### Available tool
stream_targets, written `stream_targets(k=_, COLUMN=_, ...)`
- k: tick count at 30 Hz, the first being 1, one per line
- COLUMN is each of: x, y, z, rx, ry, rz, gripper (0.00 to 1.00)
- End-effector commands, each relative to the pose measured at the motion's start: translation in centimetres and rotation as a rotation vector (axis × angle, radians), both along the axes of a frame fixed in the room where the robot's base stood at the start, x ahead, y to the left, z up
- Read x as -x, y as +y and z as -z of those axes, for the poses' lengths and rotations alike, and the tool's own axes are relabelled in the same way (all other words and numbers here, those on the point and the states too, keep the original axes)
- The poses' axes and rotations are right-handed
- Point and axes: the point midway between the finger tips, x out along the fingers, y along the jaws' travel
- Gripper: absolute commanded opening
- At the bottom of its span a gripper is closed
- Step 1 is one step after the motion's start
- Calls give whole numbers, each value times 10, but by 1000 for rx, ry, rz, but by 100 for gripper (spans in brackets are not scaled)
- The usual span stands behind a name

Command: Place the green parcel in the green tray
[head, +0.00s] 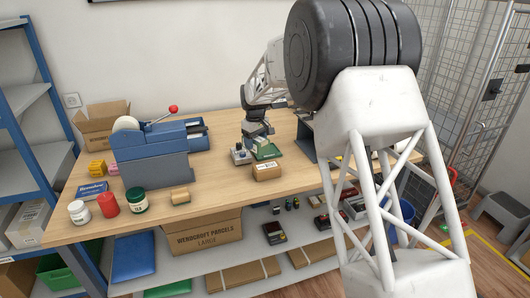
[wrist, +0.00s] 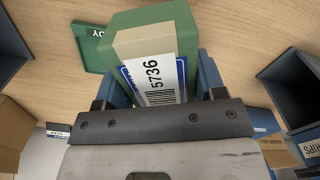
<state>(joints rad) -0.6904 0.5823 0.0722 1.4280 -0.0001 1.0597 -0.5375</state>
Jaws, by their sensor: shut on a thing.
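The green parcel (wrist: 155,40) has a tan band and a white label reading 5736. My gripper (wrist: 160,95) is shut on it, with blue fingers on both sides of the parcel in the wrist view. In the head view my gripper (head: 257,134) is over the far middle of the counter, and the parcel is small and hard to make out below it. The green tray (wrist: 88,50) shows in the wrist view to the left of the parcel, which partly hides it. In the head view the tray (head: 270,153) lies under my gripper. I cannot tell the gap between parcel and tray.
A brown box (head: 267,172) stands just in front of the tray, and a small grey item (head: 240,157) is at its left. A blue machine (head: 150,160) stands at the left. A dark blue bin (wrist: 290,90) is at the right in the wrist view.

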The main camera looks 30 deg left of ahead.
Motion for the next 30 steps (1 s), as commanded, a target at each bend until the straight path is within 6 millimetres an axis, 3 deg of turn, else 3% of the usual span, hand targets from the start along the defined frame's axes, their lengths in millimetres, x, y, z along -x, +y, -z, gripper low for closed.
stream_targets(k=18, x=-71, y=13, z=-2, rx=-1, ry=-1, rz=-657, gripper=35)
stream_targets(k=30, x=-103, y=16, z=-1, rx=0, ry=0, rz=-986, gripper=35)
